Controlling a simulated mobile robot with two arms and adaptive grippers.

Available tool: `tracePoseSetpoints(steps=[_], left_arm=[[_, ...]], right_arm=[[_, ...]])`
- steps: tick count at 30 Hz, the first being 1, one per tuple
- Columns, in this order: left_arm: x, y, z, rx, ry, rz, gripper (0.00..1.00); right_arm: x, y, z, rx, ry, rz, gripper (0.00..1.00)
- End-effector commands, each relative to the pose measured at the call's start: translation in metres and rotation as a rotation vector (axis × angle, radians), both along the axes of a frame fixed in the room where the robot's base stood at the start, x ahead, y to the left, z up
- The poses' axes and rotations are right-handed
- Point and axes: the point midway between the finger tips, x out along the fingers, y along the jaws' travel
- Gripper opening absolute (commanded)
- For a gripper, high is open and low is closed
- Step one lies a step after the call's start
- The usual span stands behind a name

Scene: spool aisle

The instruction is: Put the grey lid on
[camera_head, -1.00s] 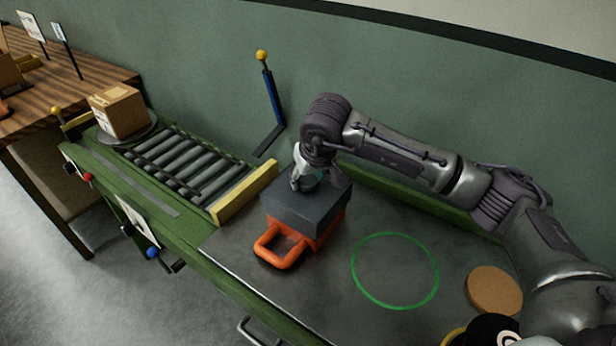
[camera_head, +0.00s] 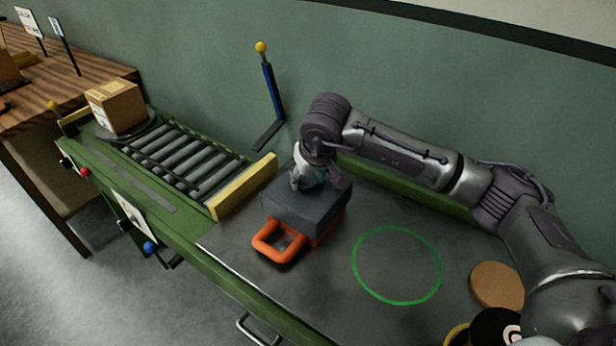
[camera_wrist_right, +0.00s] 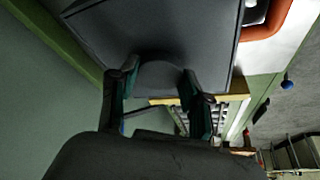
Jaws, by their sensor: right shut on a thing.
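The grey lid (camera_head: 305,206) is a dark, square-edged cover on top of an orange box with a loop handle (camera_head: 277,252), which stands on the grey worktop. A strip of orange shows below the lid's edge; I cannot tell whether the lid is fully seated. My right gripper (camera_head: 305,183) is above the lid and shut on its top grip, which is mostly hidden by the fingers. In the right wrist view, the fingers (camera_wrist_right: 160,80) flank a rounded part of the lid (camera_wrist_right: 165,28), and orange shows beyond its edge. My left gripper is not in view.
A green ring (camera_head: 397,265) marks clear worktop to the right, beside a round cork disc (camera_head: 496,286). A roller conveyor (camera_head: 180,160) with a yellow end stop (camera_head: 243,187) lies left, with a cardboard box (camera_head: 117,106) at its far end. A blue lever (camera_head: 271,95) stands behind.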

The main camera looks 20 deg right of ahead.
Motion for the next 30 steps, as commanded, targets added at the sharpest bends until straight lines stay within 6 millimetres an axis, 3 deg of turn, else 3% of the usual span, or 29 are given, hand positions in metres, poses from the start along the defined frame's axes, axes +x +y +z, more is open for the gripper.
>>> tracePoseSetpoints(steps=[4, 5, 9, 20, 23, 30], left_arm=[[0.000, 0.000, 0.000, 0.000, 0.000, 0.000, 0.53], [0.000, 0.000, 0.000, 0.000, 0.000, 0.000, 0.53], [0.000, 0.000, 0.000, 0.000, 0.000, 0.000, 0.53], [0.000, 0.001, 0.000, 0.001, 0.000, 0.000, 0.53], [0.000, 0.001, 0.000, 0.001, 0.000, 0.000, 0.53], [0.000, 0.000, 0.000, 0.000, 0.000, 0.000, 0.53]], right_arm=[[0.000, 0.000, 0.000, 0.000, 0.001, 0.000, 0.00], [0.000, 0.000, 0.000, 0.000, 0.001, 0.000, 0.53], [0.000, 0.000, 0.000, 0.000, 0.001, 0.000, 0.76], [-0.001, 0.000, 0.002, 0.000, 0.001, 0.000, 0.77], [-0.004, 0.000, 0.011, 0.001, -0.002, 0.000, 0.77], [-0.022, -0.002, 0.057, -0.001, -0.004, 0.001, 0.77]])
